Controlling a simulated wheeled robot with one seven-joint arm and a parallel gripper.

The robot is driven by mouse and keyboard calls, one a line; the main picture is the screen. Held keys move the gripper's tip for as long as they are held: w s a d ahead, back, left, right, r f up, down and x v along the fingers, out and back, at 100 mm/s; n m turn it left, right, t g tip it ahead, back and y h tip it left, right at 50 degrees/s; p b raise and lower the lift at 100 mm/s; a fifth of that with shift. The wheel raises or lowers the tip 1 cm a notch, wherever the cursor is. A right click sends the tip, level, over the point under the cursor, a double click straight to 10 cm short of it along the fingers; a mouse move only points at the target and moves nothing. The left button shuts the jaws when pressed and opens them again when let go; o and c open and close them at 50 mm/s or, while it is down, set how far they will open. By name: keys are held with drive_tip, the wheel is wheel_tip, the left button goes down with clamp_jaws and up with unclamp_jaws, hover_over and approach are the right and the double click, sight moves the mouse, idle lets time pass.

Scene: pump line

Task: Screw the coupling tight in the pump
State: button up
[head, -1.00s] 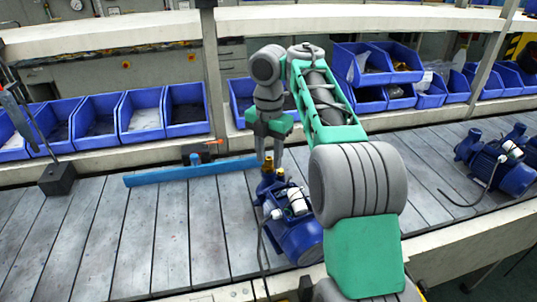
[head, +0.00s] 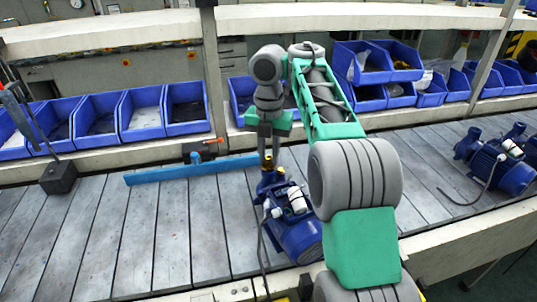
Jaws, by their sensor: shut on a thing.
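The blue pump (head: 296,232) stands on the grey slatted line in front of me, partly hidden by my arm. A small brass coupling (head: 267,167) sits at the top of the pump's left end, upright as far as I can tell. My gripper (head: 268,160) points straight down over that end. Its fingers are shut on the coupling, around its upper part. The coupling's lower part meets the pump's top opening; how deep it sits is too small to tell.
A blue bar (head: 160,175) lies on the line behind the pump, left of my gripper. More blue pumps (head: 500,165) stand at the right. Blue bins (head: 141,113) line the shelf behind. A dark block with a rod (head: 58,178) stands at the left. The left slats are clear.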

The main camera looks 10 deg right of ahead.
clamp_jaws()
drive_tip(key=shift+f+m, duration=0.1)
drive_tip(key=shift+m, duration=0.5)
drive_tip(key=m+b, duration=0.1)
drive_tip(key=m, duration=0.4)
drive_tip(key=shift+m, duration=0.3)
